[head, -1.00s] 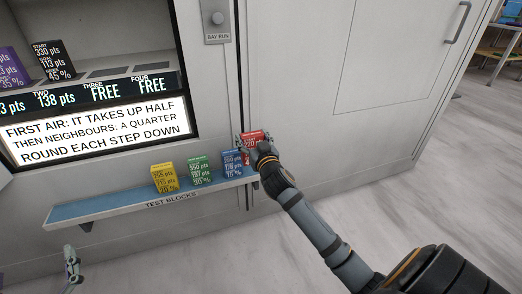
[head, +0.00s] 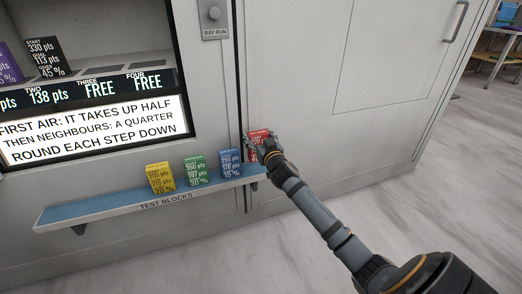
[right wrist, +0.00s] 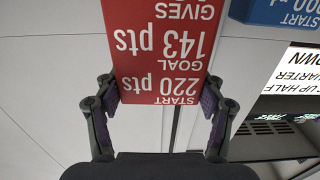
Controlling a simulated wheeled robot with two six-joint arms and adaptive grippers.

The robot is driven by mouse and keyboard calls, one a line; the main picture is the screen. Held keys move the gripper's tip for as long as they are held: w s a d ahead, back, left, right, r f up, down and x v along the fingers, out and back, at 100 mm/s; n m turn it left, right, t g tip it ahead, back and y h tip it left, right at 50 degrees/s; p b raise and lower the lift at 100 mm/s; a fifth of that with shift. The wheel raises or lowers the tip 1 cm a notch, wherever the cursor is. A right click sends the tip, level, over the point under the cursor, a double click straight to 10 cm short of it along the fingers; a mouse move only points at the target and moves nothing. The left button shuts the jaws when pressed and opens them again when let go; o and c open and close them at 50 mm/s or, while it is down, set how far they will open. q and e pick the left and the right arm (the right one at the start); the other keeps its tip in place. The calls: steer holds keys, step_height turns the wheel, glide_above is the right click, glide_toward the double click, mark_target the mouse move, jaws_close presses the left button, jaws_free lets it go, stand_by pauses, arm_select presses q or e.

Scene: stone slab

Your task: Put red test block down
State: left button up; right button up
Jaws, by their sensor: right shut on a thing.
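The red test block (head: 257,134) is at the right end of the shelf, beside the blue block. My right gripper (head: 263,148) is shut on it, and the hand hides its lower right part. I cannot tell whether its base touches the shelf. In the right wrist view the red block (right wrist: 157,50) is between the two fingers of my right gripper (right wrist: 160,92), with its printed face upside down. The TEST BLOCKS shelf (head: 90,211) has a blue top. My left gripper is not in view.
Yellow (head: 160,178), green (head: 195,170) and blue (head: 230,163) blocks stand in a row on the shelf, left of the red one. The shelf's left part is bare. Above is a recessed bay with a black block (head: 43,60) and a sign (head: 90,130).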

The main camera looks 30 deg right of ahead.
steer(key=f, duration=0.1)
steer(key=w+d+f+b, duration=0.1)
steer(key=shift+w+d+f, duration=0.2)
steer(key=shift+d+f, duration=0.1)
steer(key=f+b, duration=0.2)
steer(key=f, duration=0.1)
steer(key=d+f+b, duration=0.1)
steer(key=shift+w+f, duration=0.25)
steer(key=shift+w, duration=0.1)
steer(key=shift+r, duration=0.2)
steer(key=shift+f, duration=0.2)
steer(key=o, duration=1.6)
